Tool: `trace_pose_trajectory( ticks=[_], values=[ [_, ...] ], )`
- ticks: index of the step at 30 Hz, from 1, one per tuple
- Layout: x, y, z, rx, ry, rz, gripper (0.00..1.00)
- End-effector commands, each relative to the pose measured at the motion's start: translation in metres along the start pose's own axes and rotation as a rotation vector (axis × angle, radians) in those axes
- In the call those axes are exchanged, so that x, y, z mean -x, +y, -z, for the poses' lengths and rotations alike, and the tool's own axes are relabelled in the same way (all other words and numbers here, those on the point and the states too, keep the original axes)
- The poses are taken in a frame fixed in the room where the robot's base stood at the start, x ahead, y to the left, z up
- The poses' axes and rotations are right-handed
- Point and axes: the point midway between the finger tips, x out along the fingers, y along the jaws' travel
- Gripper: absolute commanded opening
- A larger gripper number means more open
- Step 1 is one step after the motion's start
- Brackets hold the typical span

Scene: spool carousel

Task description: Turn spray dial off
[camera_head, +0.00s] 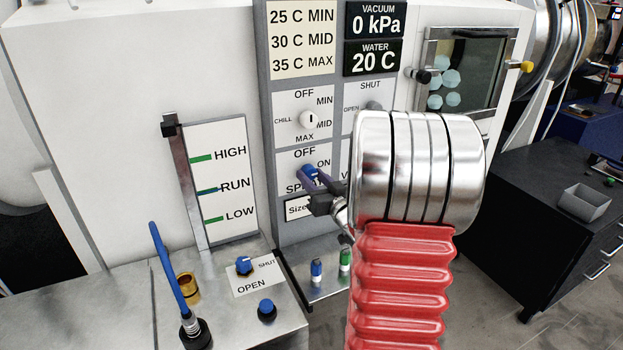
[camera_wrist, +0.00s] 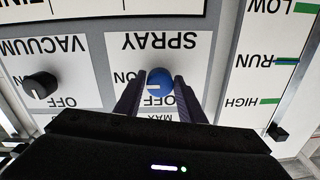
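The blue spray dial (camera_wrist: 160,80) is on the grey control panel, above the SPRAY label, which appears upside down in the wrist view. Its white mark points toward the ON side. The dial also shows in the head view (camera_head: 309,172), partly covered by my gripper (camera_head: 321,190). My gripper's dark fingers (camera_wrist: 158,98) stand on either side of the dial, with a small gap showing at each side. My gripper is open around the dial. The OFF label lies on the near side of the dial in the wrist view, partly covered by my gripper.
A white chill dial (camera_head: 309,119) sits above the spray dial. A black vacuum dial (camera_wrist: 41,86) sits beside it. A level gauge (camera_head: 221,180) stands to the left. A blue lever (camera_head: 168,268) and small blue knobs (camera_head: 244,265) are on the metal ledge below.

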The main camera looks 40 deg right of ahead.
Motion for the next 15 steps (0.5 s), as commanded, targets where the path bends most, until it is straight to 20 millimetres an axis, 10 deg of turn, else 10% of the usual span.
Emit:
trace_pose_trajectory(
  ticks=[15],
  values=[
    [-0.0001, -0.0032, -0.0006, 0.004, -0.001, 0.004, 0.1]
  ],
)
